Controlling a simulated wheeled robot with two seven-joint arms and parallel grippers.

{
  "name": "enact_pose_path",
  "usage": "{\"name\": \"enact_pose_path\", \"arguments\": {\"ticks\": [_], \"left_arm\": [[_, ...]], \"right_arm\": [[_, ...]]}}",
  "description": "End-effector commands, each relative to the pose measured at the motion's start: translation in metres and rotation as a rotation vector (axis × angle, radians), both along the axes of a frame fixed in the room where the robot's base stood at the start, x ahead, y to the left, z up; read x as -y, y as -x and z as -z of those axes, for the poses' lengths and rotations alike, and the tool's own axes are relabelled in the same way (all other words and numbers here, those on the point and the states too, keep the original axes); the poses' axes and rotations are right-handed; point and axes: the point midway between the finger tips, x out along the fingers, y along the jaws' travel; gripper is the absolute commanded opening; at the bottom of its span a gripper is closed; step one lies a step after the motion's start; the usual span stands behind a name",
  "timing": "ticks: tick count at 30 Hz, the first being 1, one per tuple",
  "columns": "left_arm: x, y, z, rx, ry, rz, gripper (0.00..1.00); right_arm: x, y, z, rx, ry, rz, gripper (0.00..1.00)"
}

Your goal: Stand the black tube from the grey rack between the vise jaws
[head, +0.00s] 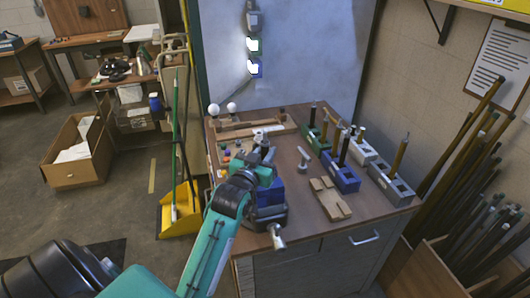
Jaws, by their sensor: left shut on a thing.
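The grey rack (391,184) stands at the right edge of the bench, with a brass-coloured tube (400,154) upright in it. The blue vise (269,192) is at the bench's front left, with a silver handle end (278,237) towards me. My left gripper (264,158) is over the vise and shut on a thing. A short dark piece, seemingly the black tube (265,146), shows just above the gripper. My wrist hides most of the jaws and the tube's lower part, so I cannot tell whether the tube is between the jaws. My right gripper is not in view.
A green rack (311,139), a blue rack (341,180) and a white rack (362,152) stand near the grey one. A wooden block (330,199) and a grey tool (303,160) lie right of the vise.

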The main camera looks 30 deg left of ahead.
Motion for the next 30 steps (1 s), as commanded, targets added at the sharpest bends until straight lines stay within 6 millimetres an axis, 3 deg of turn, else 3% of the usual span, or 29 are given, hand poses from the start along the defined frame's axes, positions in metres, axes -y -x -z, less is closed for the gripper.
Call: {"name": "enact_pose_path", "arguments": {"ticks": [5, 6, 9, 10, 22, 30], "left_arm": [[0.0, 0.0, 0.003, 0.0, 0.0, 0.0, 0.0], [0.0, 0.0, 0.003, 0.0, 0.0, 0.0, 0.25], [0.0, 0.0, 0.003, 0.0, 0.0, 0.0, 0.45], [0.0, 0.0, 0.003, 0.0, 0.0, 0.0, 0.47], [0.002, 0.009, 0.005, -0.002, 0.0, 0.0, 0.47], [0.011, 0.06, 0.007, -0.001, 0.0, 0.0, 0.47]], "right_arm": [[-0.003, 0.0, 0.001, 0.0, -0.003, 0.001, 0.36], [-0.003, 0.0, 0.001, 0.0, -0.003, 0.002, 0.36], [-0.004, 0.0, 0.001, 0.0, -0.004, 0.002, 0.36], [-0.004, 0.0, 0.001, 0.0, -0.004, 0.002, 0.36], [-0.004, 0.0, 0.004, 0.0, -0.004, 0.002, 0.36], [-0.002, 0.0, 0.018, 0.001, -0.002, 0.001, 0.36]]}}
